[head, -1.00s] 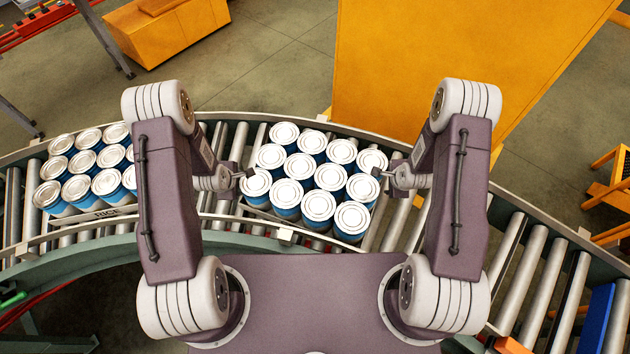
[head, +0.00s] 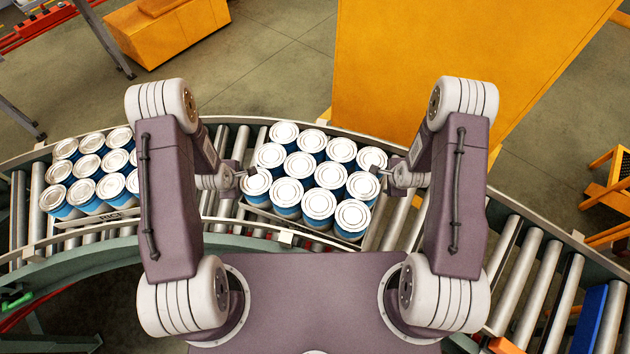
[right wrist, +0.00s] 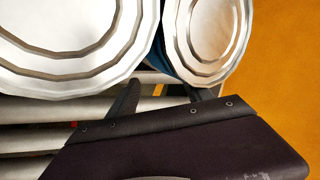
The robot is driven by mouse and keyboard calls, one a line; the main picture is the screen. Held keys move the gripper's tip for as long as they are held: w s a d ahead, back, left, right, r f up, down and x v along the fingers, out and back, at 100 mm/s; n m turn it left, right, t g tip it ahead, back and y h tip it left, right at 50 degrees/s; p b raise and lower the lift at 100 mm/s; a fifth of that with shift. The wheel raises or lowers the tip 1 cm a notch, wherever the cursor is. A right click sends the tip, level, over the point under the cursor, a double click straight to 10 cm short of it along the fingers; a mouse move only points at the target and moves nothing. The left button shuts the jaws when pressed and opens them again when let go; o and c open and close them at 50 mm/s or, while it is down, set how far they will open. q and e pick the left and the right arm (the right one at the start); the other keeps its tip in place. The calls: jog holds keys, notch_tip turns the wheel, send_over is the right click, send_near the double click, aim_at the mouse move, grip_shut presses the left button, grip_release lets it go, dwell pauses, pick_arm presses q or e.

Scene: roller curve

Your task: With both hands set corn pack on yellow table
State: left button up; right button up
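A pack of several white-topped cans with blue sides (head: 320,204) stands on the roller curve in front of me, between my two grippers. Its label is not readable here, so I cannot confirm it is corn. My left gripper (head: 246,173) is at its left side; its fingers are too small to judge. My right gripper (head: 378,172) is at its right side. In the right wrist view the right fingers (right wrist: 163,98) are apart, close below the can tops (right wrist: 212,40). A large yellow surface (head: 430,70), apparently the yellow table, lies beyond the conveyor.
A second pack of similar cans (head: 90,166) stands on the rollers to the left. Bare rollers (head: 520,272) run to the right, with a blue item (head: 590,318) on them. An orange cabinet (head: 170,35) stands at the back left. The conveyor's side rails (head: 285,237) border the packs.

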notch_tip(320, 180, up, 8)
jog(key=p, duration=0.7)
jog(key=shift+s+a+r, duration=0.15)
jog(key=shift+a, duration=0.25)
